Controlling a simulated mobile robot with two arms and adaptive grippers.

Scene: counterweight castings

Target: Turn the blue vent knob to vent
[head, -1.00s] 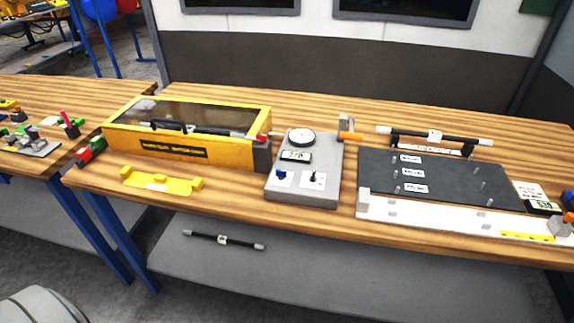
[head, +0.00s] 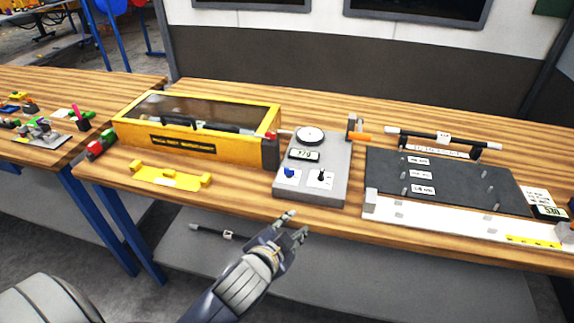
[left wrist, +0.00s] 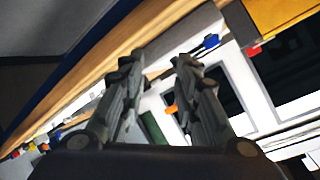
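The blue vent knob (head: 289,173) sits on a white label at the front left of a grey box (head: 311,193). The box also carries a round gauge (head: 310,136), a small display (head: 304,155) and a black toggle (head: 321,175). The knob's exact setting is too small to tell. My left gripper (head: 298,223) is open and empty, in front of the table edge and below the knob, apart from it. Its spread fingers also show in the left wrist view (left wrist: 162,58), with a blue piece beyond them that may be the knob. My right gripper is out of view.
A yellow-framed case (head: 180,148) with a dark clear lid stands left of the box. A yellow bracket (head: 165,176) lies before it. On the right are a dark board (head: 450,183) and a white rail (head: 440,214). A black bar (head: 213,232) lies on the lower shelf.

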